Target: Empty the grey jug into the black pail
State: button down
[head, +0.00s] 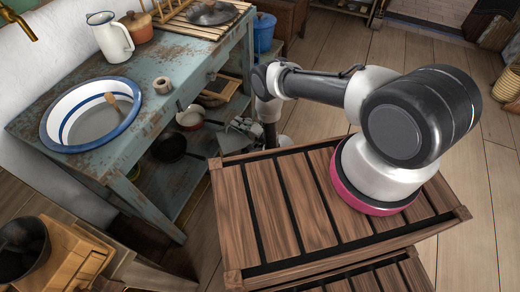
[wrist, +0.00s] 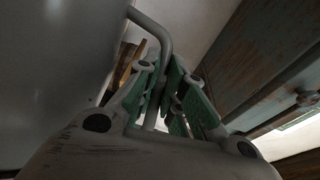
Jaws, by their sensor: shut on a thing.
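In the wrist view, my gripper (wrist: 168,95) has its green-padded fingers closed around a thin grey curved handle. The handle belongs to the grey jug (wrist: 50,65), whose smooth wall fills the left side of that view. Its mouth and contents are not visible there. The black pail (head: 22,250) stands at the lower left, cut by the picture's edge.
The worn blue-green table (head: 185,80) carries a white basin with blue rim (head: 88,115), a white jug (head: 110,37) and an orange pot (head: 137,27). Pans lie on its lower shelf. A slatted wooden crate (head: 290,205) is in front. Bare floor lies right.

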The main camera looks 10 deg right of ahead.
jog(key=shift+a+r+n, duration=0.5)
jog(key=shift+a+r, duration=0.55)
jog(key=shift+a, duration=0.2)
jog(key=shift+w+d+f+h, duration=0.1)
jog(key=shift+d+f+h, duration=0.1)
jog(key=shift+d+h, duration=0.1)
jog(key=shift+a+r+g, duration=0.15)
jog(key=shift+a+g, duration=0.15)
jog(key=shift+a, duration=0.25)
jog(key=s+a+r+n+g+h, duration=0.1)
jog(key=a+r+n+h, duration=0.15)
jog(key=a, duration=0.45)
jog(key=a+f+n+h+b, duration=0.1)
jog(key=a+f+n+h, duration=0.5)
jog(key=f, duration=0.4)
jog(key=shift+s+a+n+g+h, duration=0.35)
jog(key=shift+a+h, duration=0.2)
jog(key=shift+a, duration=0.2)
